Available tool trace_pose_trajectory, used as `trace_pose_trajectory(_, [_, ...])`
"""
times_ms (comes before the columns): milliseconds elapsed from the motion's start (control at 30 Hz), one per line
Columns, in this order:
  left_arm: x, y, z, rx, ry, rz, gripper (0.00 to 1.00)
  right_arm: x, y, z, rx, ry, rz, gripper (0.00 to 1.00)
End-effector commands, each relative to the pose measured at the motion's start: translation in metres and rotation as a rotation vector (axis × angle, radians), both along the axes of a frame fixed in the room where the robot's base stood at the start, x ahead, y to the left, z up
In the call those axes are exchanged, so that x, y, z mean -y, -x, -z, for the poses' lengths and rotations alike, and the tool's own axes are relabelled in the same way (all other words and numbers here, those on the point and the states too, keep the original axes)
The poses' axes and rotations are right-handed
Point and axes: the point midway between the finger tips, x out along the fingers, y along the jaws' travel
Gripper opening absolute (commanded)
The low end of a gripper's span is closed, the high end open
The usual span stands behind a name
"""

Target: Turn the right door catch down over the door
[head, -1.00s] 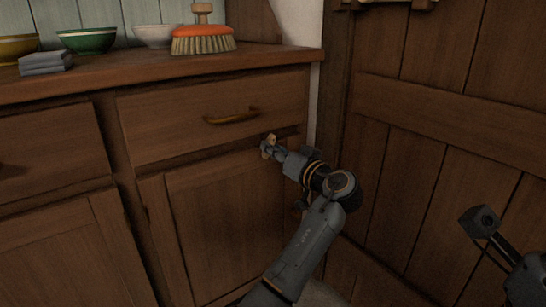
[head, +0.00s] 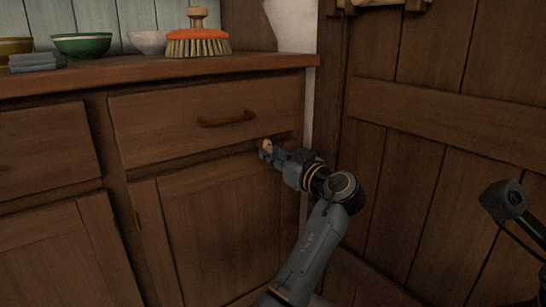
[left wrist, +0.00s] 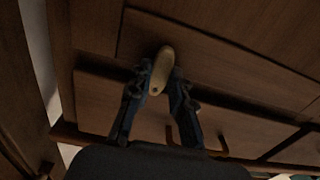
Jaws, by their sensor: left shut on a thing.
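The right door catch (left wrist: 163,62) is a small pale oblong piece of wood with a dark spot near one end. In the left wrist view it lies lengthwise between my two fingers, one along each side, and its rounded end reaches past the fingertips. My left gripper (head: 267,152) is shut on it, just under the drawer (head: 208,116) and at the top of the right cupboard door (head: 222,215). In the head view only a pale tip of the catch (head: 267,144) shows; the fingers hide the rest. My right gripper's fingers are not in view.
The drawer's curved handle (head: 228,119) sits just above and left of my left gripper. A plank door (head: 440,150) stands close on the right. The counter (head: 150,70) holds bowls, a brush (head: 197,42) and a folded cloth (head: 38,62).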

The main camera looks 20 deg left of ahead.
Motion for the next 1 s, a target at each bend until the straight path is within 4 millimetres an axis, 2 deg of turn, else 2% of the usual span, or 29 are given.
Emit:
trace_pose_trajectory(267, [0.001, 0.000, 0.002, -0.002, 0.005, 0.001, 0.00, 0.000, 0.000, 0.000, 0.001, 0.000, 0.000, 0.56])
trace_pose_trajectory(300, [0.001, 0.000, 0.002, -0.002, 0.005, 0.001, 0.27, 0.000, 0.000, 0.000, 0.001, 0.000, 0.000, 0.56])
trace_pose_trajectory(400, [0.001, 0.000, 0.001, -0.002, 0.004, 0.001, 0.43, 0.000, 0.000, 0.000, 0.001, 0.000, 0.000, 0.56])
trace_pose_trajectory(767, [0.000, 0.000, -0.005, 0.002, 0.001, 0.001, 0.43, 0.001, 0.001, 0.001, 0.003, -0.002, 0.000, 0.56])
trace_pose_trajectory(867, [0.001, 0.000, -0.019, 0.004, 0.002, 0.001, 0.43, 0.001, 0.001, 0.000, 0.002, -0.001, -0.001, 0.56])
trace_pose_trajectory(1000, [0.000, 0.000, -0.046, 0.005, 0.003, 0.001, 0.43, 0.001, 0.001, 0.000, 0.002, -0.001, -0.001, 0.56])
